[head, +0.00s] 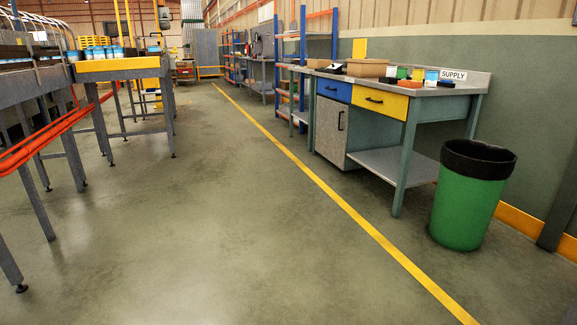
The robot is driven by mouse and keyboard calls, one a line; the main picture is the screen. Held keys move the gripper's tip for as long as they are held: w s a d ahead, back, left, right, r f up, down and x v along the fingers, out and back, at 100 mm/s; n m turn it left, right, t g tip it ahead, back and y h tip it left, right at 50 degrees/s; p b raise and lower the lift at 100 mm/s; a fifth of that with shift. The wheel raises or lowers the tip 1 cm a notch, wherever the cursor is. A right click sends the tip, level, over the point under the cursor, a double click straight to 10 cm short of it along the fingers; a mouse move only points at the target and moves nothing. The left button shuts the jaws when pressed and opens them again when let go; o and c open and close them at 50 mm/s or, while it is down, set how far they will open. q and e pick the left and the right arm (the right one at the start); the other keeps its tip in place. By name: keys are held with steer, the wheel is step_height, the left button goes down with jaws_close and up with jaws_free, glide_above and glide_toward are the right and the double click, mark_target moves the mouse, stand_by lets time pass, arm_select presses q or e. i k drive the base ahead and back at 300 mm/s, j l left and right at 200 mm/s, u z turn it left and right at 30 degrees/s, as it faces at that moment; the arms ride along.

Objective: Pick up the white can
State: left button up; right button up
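No can that is plainly all white stands out in the head view. Several small cans with blue and pale bands (108,53) stand in a row on the roller conveyor at the left, behind its yellow end plate. A small blue and white item (431,77) sits on the supply bench at the right, too small to make out. Neither of my grippers shows in this view.
The supply bench (345,77) has blue and yellow drawers and carries a cardboard box (367,68). A green bin (463,205) stands at its near end. The conveyor's yellow end (118,65) juts out at left. The floor (215,220) between is clear, with a yellow line.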

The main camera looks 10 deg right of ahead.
mark_target(391, 70)
steer(key=i, duration=5.3)
steer(key=i+j, duration=0.1)
steer(key=i, duration=2.55)
steer(key=i+z, duration=0.1)
steer(key=z, duration=0.35)
steer(key=i+z, duration=0.1)
steer(key=z, duration=0.35)
steer(key=i+z, duration=0.1)
steer(key=z, duration=0.35)
steer(key=j+z, duration=0.15)
steer(key=z, duration=0.3)
steer(key=i+j+z, duration=0.15)
steer(key=z, duration=0.25)
